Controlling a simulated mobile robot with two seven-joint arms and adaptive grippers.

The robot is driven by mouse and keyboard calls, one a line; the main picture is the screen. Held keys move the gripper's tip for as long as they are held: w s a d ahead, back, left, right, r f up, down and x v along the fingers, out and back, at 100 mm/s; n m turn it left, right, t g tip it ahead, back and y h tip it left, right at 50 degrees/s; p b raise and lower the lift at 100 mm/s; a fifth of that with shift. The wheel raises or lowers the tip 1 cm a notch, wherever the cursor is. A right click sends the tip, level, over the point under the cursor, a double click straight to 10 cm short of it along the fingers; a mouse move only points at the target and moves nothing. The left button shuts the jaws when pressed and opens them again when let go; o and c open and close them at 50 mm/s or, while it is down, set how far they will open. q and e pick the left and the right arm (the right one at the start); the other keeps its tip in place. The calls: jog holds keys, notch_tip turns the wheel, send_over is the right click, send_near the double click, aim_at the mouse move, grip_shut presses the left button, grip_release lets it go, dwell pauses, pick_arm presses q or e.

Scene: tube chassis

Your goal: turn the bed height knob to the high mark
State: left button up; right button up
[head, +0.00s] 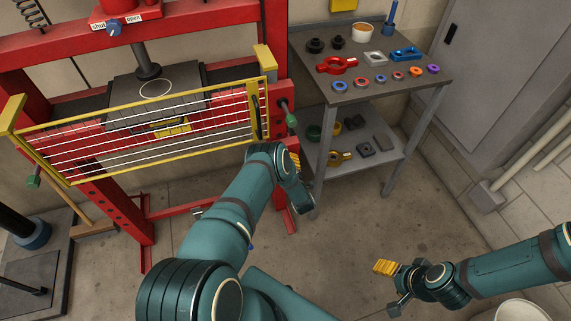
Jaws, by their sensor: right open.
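A red press frame (195,197) stands at the left, with a dark bed and a yellow wire guard (140,95) in front. I see no knob with a readable high mark; my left arm covers part of the frame's lower right. A blue knob (114,30) at the top sits on a plate marked shut and open. A green knob (291,120) is on the frame's right post. My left gripper (298,170) is beside that post, below the green knob, mostly hidden by its own arm. My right gripper (390,286) is open and empty over the floor, lower right.
A grey two-shelf trolley (425,88) stands right of the press, with coloured rings, a red clamp and a cup on top. A grey cabinet (505,75) is behind it. The floor between the trolley and my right arm is clear. A white bucket (522,311) is at the bottom right.

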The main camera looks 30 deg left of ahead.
pick_arm(q)
jog(key=shift+w+r+m, duration=0.1)
jog(key=shift+w+m, duration=0.05)
jog(key=shift+m, duration=0.95)
jog(key=o, duration=1.2)
jog(key=v, duration=1.2)
jog(key=shift+w+d, duration=0.1)
jog(key=shift+d, duration=0.05)
